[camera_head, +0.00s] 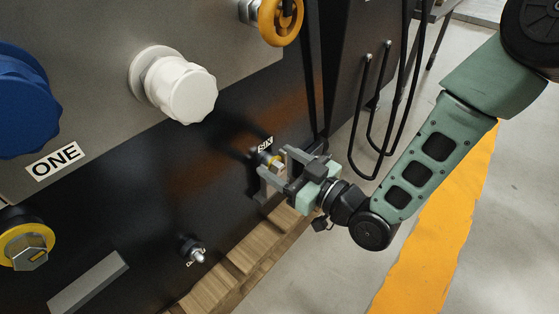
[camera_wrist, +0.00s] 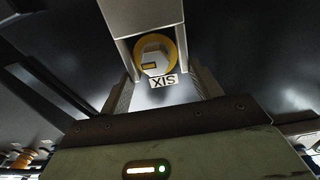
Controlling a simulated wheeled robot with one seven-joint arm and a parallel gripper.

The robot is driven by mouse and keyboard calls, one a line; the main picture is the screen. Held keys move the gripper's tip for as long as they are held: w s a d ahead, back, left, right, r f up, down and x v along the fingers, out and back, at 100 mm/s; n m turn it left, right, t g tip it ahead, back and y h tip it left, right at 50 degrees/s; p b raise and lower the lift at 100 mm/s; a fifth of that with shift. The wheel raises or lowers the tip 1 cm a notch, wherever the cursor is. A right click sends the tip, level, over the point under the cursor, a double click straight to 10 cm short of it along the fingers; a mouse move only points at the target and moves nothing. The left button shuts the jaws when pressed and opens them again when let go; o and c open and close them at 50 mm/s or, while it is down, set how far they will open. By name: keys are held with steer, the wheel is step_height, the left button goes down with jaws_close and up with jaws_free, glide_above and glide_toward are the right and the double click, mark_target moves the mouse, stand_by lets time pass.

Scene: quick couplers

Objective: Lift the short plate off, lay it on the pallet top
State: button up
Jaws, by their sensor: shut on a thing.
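The short plate (camera_wrist: 138,16) shows as a light grey block at the top of the wrist view, between my fingertips. My gripper (camera_wrist: 152,48) is shut on it. Behind the fingers, a yellow-ringed coupler with a hexagonal front (camera_wrist: 154,62) sits on the dark panel above the label SIX. In the head view my gripper (camera_head: 277,168) is at this coupler, low on the panel, and its fingers hide most of the plate. Whether the plate touches the panel cannot be told. The wooden pallet (camera_head: 240,258) lies below, along the foot of the panel.
A small dark coupler (camera_head: 190,248) sticks out of the panel left of my gripper. A long grey bar (camera_head: 88,283) is at lower left. Black hoses (camera_head: 366,110) hang close to the right of my gripper. The floor with a yellow stripe (camera_head: 440,230) is clear.

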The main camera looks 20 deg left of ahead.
steer(key=shift+v, duration=2.5)
steer(key=shift+d+r, duration=0.1)
steer(key=shift+v, duration=1.95)
